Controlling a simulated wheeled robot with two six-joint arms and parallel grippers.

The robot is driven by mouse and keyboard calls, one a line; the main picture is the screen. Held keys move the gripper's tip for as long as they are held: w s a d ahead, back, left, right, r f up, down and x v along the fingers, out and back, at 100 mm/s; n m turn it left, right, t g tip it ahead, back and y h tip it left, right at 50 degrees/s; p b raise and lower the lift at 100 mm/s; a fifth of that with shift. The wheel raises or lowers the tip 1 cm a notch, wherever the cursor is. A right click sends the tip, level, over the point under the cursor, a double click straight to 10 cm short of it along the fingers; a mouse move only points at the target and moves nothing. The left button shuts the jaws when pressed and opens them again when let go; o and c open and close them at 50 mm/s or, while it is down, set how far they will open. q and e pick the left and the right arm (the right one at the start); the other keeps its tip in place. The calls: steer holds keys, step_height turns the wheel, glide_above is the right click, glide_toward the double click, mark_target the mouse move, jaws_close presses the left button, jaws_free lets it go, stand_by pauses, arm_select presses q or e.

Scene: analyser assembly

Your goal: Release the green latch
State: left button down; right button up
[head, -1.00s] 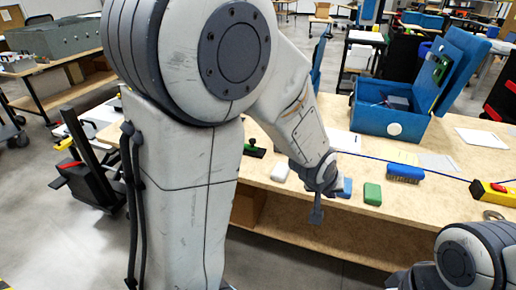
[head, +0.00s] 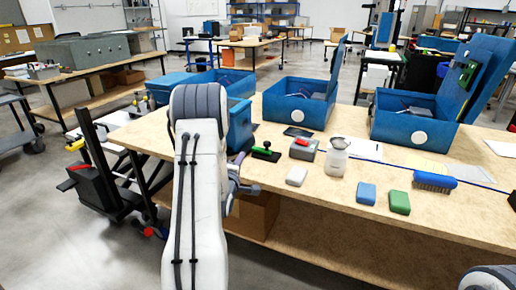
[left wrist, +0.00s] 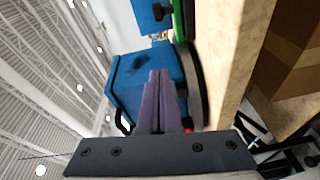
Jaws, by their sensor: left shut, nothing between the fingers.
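A green piece with a black knob (head: 265,151) lies on the table near its left front, beside a blue box (head: 240,127). Another green part (head: 467,72) is on the raised lid of the blue box at the right. I cannot tell which is the green latch. My left gripper (head: 239,162) is low at the table's front edge, partly hidden by my arm. In the left wrist view its purple fingers (left wrist: 160,72) are shut and empty, in front of a blue box (left wrist: 128,75). A green edge (left wrist: 179,20) shows beyond them; contact is unclear. My right gripper is out of view.
A grey block with a red top (head: 304,148), a clear jar (head: 336,158), a white block (head: 296,176), blue and green blocks and a blue brush (head: 434,181) are on the table (head: 330,195). Two open blue boxes stand behind.

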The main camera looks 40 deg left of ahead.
arm_select(q)
steer(key=x, duration=0.9)
steer(key=shift+w+a, duration=0.1)
steer(key=shift+w, duration=0.3)
steer(key=shift+w+d+f, duration=0.1)
steer(key=shift+w+d, duration=0.8)
steer(key=shift+d, duration=0.05)
steer(key=shift+w+d+f+p, duration=0.15)
steer(key=shift+w+d+p, duration=0.15)
steer(key=shift+w+d, duration=0.2)
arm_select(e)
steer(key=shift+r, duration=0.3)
